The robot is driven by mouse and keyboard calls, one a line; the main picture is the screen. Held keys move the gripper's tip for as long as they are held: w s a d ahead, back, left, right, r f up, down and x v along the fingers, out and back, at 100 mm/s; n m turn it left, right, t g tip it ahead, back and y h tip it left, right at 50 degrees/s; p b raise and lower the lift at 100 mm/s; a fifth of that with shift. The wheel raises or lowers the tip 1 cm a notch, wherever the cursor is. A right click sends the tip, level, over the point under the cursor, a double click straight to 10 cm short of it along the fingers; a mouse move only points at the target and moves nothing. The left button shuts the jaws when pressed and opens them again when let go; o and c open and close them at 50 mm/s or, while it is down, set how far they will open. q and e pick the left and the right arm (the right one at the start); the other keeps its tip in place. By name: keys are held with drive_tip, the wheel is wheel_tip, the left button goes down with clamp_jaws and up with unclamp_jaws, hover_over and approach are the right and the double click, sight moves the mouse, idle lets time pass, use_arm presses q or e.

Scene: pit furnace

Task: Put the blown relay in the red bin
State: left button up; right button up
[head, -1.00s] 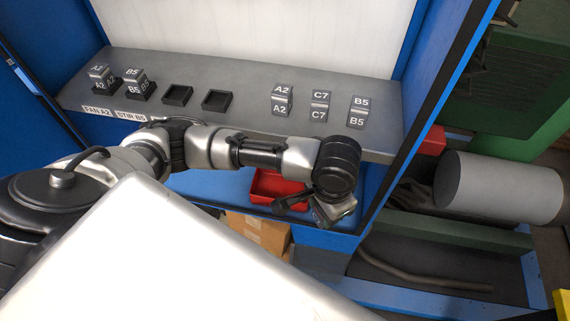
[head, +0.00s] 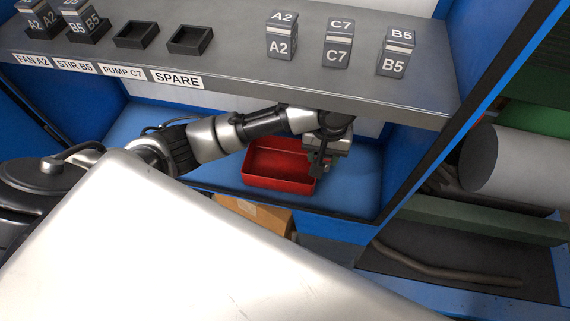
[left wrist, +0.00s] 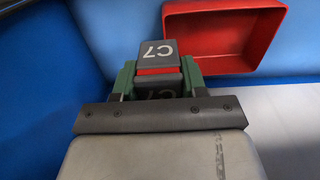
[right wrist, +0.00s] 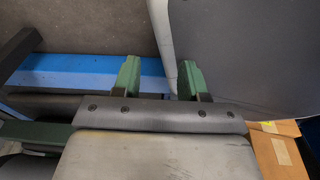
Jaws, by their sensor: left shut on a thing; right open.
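The blown relay (left wrist: 158,52), a grey block marked C7 with a red band, is between the green fingers of my left gripper (left wrist: 158,78), which is shut on it. The red bin (head: 280,184) is an empty open tray on the blue lower shelf. In the head view my left gripper (head: 318,160) is at the bin's right end; the relay is hard to make out there. In the left wrist view the red bin (left wrist: 222,12) lies beside the relay, up and to the right. My right gripper (right wrist: 158,80) is open and empty.
The grey shelf (head: 225,75) overhangs the bin. On it stand spare relays A2 (head: 282,36), C7 (head: 338,43) and B5 (head: 396,52). The PUMP C7 socket (head: 136,36) and SPARE socket (head: 190,41) are empty. A cardboard box (head: 250,212) sits below.

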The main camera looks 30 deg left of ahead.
use_arm(q)
drive_tip(key=a+f+b, duration=0.1)
drive_tip(key=a+f, duration=0.2)
drive_tip(key=w+a+f+b, duration=0.1)
drive_tip(key=a+f, duration=0.2)
drive_tip(key=a, duration=0.1)
drive_tip(key=a+f+b, duration=0.1)
drive_tip(key=a+f, duration=0.3)
drive_tip(key=shift+w+a+f, duration=0.1)
drive_tip(key=shift+w+a, duration=0.15)
drive_tip(key=shift+w, duration=0.15)
drive_tip(key=shift+f, duration=0.4)
use_arm(e)
drive_tip(key=w+a+r, duration=0.1)
drive_tip(key=w+r, duration=0.4)
drive_tip(key=w, duration=0.4)
drive_tip(key=shift+w+a+t, duration=0.3)
drive_tip(key=shift+t, duration=0.1)
drive_tip(key=shift+s, duration=0.15)
use_arm(q)
drive_tip(key=shift+f, duration=0.55)
drive_tip(key=o, duration=1)
drive_tip(key=shift+c, duration=0.2)
use_arm(e)
drive_tip(key=shift+s+d+f, duration=0.1)
drive_tip(key=shift+s+f, duration=0.4)
drive_tip(key=shift+s, duration=0.05)
drive_tip(key=shift+w, duration=0.1)
